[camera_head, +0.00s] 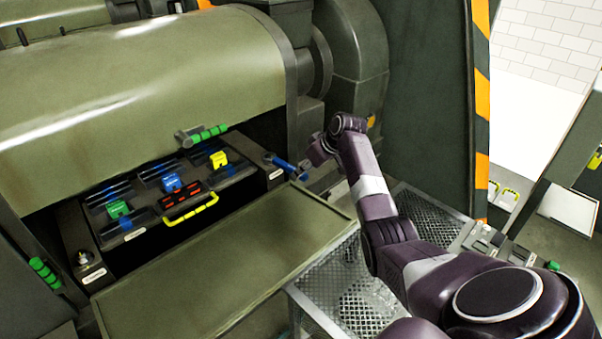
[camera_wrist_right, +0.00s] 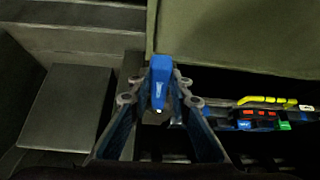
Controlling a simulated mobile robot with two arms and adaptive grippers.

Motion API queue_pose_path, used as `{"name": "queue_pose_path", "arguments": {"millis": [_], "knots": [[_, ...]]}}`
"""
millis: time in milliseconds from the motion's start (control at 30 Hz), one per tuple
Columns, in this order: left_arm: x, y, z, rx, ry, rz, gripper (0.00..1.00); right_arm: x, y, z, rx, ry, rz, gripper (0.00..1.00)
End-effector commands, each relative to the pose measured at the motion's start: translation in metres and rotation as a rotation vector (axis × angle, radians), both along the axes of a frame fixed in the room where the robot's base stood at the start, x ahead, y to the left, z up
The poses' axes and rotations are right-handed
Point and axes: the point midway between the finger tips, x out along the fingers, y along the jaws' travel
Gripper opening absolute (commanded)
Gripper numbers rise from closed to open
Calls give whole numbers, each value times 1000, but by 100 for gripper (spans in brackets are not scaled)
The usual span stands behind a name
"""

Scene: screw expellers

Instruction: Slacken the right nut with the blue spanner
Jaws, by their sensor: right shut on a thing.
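The blue spanner (camera_head: 284,163) lies at the right end of the dark panel. Its metal head is at the spot of the right nut, which I cannot make out under it. My right gripper (camera_head: 304,172) is at the handle's outer end. In the right wrist view, the spanner's blue handle (camera_wrist_right: 160,82) stands between the two fingers of the right gripper (camera_wrist_right: 158,100), which is shut on it. Whether the jaw fully encloses the nut is too small to tell. My left gripper is out of view.
The dark panel (camera_head: 135,228) carries green, blue and yellow clips and a yellow handle (camera_head: 191,208). A left nut (camera_head: 83,257) sits at its other end. An open green flap (camera_head: 235,260) lies in front. A green cylindrical cover (camera_head: 150,75) overhangs the panel.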

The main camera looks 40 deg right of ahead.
Motion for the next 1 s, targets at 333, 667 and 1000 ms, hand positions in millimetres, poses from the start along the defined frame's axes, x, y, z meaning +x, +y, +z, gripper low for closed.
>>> {"name": "queue_pose_path", "arguments": {"millis": [333,667,1000], "knots": [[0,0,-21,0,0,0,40,3,-13,-1,-1,-3,79,0],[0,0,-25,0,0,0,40,4,-17,1,0,-3,110,0],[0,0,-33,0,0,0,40,5,-20,-1,-1,-4,125,0]]}}
